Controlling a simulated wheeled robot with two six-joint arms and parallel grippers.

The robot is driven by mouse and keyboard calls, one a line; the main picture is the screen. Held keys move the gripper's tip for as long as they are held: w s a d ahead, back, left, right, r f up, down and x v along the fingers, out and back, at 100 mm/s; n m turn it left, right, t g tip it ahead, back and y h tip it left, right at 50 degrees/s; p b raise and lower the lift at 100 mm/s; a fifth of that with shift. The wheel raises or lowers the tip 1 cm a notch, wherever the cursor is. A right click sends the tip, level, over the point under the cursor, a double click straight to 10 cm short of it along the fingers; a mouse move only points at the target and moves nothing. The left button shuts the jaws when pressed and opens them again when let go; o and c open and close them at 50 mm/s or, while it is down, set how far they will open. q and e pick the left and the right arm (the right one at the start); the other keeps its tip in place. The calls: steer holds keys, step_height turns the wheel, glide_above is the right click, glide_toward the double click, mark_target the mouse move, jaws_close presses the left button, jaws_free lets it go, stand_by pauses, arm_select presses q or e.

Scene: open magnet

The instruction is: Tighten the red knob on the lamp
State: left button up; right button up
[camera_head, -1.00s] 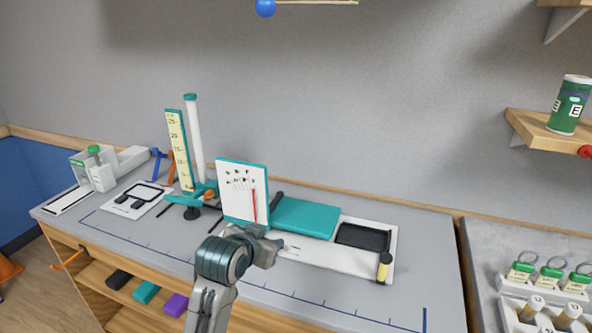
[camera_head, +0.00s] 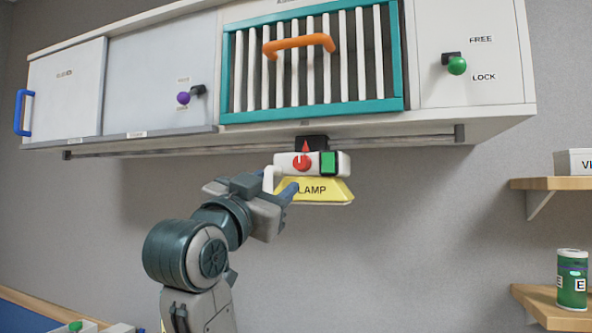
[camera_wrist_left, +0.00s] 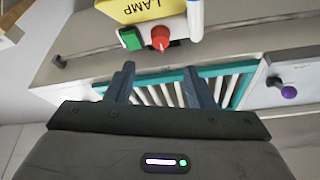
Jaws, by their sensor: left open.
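The lamp hangs under the cabinet, with a white body and a yellow shade (camera_head: 325,191) marked LAMP. Its red knob (camera_head: 302,162) has a red pointer aimed up and sits left of a green square button (camera_head: 328,163). My left gripper (camera_head: 284,184) is open and empty, just left of and below the knob, overlapping the shade in the picture. In the left wrist view the red knob (camera_wrist_left: 160,38) lies beyond the gap between my left fingertips (camera_wrist_left: 157,76), apart from them. The lamp appears upside down there. My right gripper is not in view.
A white rod (camera_head: 268,178) stands at the lamp's left side, close to my left gripper. A grey rail (camera_head: 400,141) runs under the cabinet (camera_head: 480,120). A slatted teal door with an orange handle (camera_head: 299,44) is above. Shelves are at the right.

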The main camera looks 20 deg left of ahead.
mark_target(299, 164)
arm_select(q)
steer(key=p+x, duration=0.4)
steer(key=x, duration=0.5)
steer(key=shift+w+r, duration=0.1)
steer(key=shift+w, duration=0.2)
steer(key=shift+w+d+p, duration=0.1)
steer(key=shift+w+p, duration=0.3)
steer(key=shift+w, duration=0.15)
steer(key=c, duration=1)
